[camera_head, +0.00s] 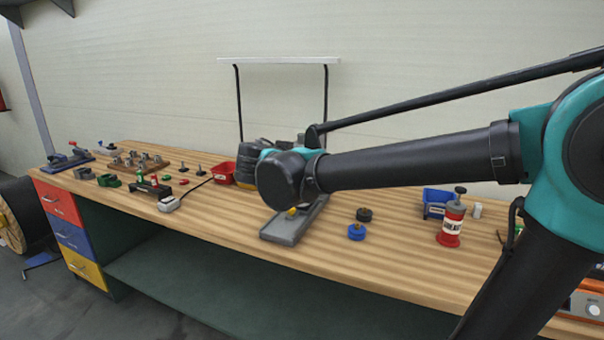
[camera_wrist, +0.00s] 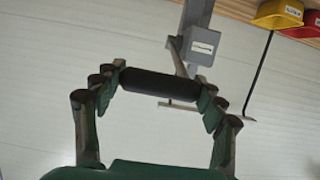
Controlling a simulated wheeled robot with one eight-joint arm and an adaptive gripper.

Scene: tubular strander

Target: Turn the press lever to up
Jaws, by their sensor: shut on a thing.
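The press lever's black grip (camera_wrist: 160,84) lies nearly level across the wrist view. My gripper (camera_wrist: 162,86) is shut on it, with one green-and-dark finger at each end. A thin metal bar (camera_wrist: 177,58) runs from the grip to the grey press head (camera_wrist: 202,46) with its white label. The wrist view looks inverted, with the bench at its top. In the head view, the grey press base (camera_head: 284,232) stands on the bench with a small yellow piece near it. My arm hides most of the press, the lever and the gripper there.
A red bin (camera_head: 224,172) stands left of the press. Blue and black round pieces (camera_head: 356,232), a blue bin (camera_head: 436,200) and a red canister (camera_head: 452,224) stand to its right. Small tools and fixtures fill the left bench (camera_head: 330,270). The front bench strip is clear.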

